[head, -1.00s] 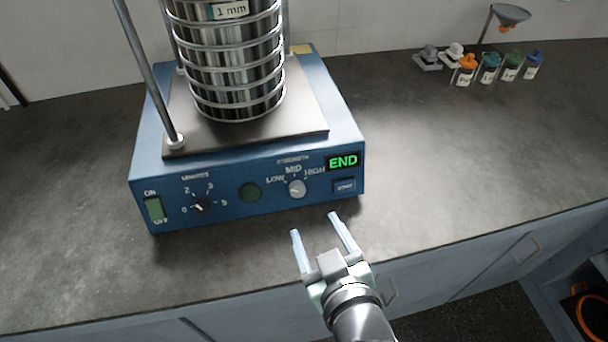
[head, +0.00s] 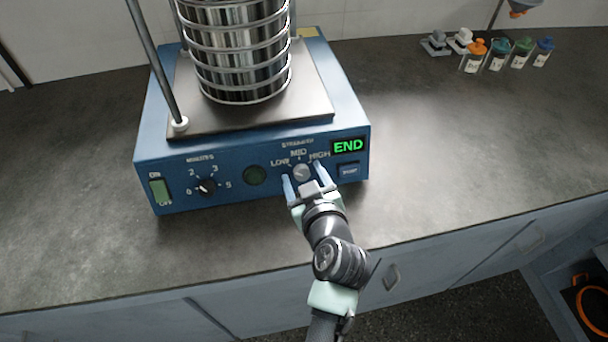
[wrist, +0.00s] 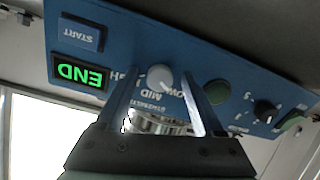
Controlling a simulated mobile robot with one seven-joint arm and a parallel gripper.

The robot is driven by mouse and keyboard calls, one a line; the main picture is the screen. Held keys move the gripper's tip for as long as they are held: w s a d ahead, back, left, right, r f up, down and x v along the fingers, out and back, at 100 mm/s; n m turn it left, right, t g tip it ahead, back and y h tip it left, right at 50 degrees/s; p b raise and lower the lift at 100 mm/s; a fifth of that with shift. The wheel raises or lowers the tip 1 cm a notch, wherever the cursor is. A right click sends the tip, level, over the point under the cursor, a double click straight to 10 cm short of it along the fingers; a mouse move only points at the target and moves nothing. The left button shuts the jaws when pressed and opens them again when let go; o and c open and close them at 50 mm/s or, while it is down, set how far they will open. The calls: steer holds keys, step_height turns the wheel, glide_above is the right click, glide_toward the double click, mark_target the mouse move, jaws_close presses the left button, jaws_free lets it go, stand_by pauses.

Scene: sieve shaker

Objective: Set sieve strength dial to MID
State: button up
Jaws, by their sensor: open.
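The blue sieve shaker (head: 225,197) stands on the counter with a stack of metal sieves (head: 240,60) on top. Its strength dial (head: 301,172) is a light grey round knob below the LOW, MID and HIGH labels. The dial also shows in the wrist view (wrist: 160,78), where the panel appears upside down. My gripper (head: 303,174) is open at the front panel, one finger on each side of the dial. I cannot tell whether the fingers touch it. The dial's exact pointer direction is too small to read. The green display (head: 348,146) reads END.
Left on the panel are a black minutes dial (head: 206,187), a round green part (head: 255,175) and an ON/OFF switch (head: 160,191). The START button (head: 348,170) is close right of my gripper. Several capped jars (head: 498,55) stand at the back right. The counter between is clear.

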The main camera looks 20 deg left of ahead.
jaws_close()
stand_by(0.3)
steer(key=shift+m, duration=0.4)
steer(key=m+p, duration=0.1)
steer(key=m, duration=0.4)
steer(key=shift+d+p, duration=0.1)
steer(key=shift+p, duration=0.25)
steer(key=m+p, duration=0.1)
steer(key=m, duration=0.4)
steer(key=shift+m+p, duration=0.35)
steer(key=shift+m, duration=0.05)
jaws_free()
